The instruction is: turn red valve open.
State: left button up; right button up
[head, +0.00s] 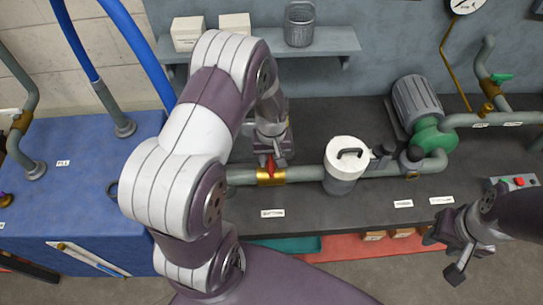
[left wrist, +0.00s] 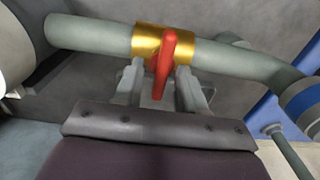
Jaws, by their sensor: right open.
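The red valve handle (head: 270,167) sits on a brass fitting (head: 272,179) in the grey pipe along the dark bench. In the left wrist view the red handle (left wrist: 163,62) stands in front of the brass collar (left wrist: 147,40) and points toward my left gripper. My left gripper (left wrist: 161,72) has one finger on each side of the handle, with narrow gaps showing, so it looks open around it. In the head view my left arm partly hides this gripper. My right gripper (head: 452,257) is open and empty at the bench's front right, away from the valve.
A green and grey motor (head: 420,110) is at the back right. A button box (head: 514,183) lies at the right. A blue bench (head: 70,215) with pipes is at the left.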

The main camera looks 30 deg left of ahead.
pick_arm(q)
jog(key=shift+s+r, duration=0.2)
jog(key=shift+s, duration=0.15)
grip_shut()
pick_arm(e)
jog(key=shift+s+r, duration=0.1)
jog(key=shift+s, duration=0.2)
pick_arm(q)
jog(key=shift+n, duration=0.3)
jog(key=n, duration=0.4)
jog(key=shift+d+p, duration=0.1)
jog(key=shift+p, duration=0.25)
jog(key=n, duration=0.4)
jog(key=n+p, duration=0.1)
jog(key=n, duration=0.8)
jog(key=shift+f, duration=0.1)
pick_arm(e)
jog(key=shift+d+r, duration=0.1)
jog(key=shift+r, duration=0.8)
pick_arm(q)
jog(key=shift+n, duration=0.3)
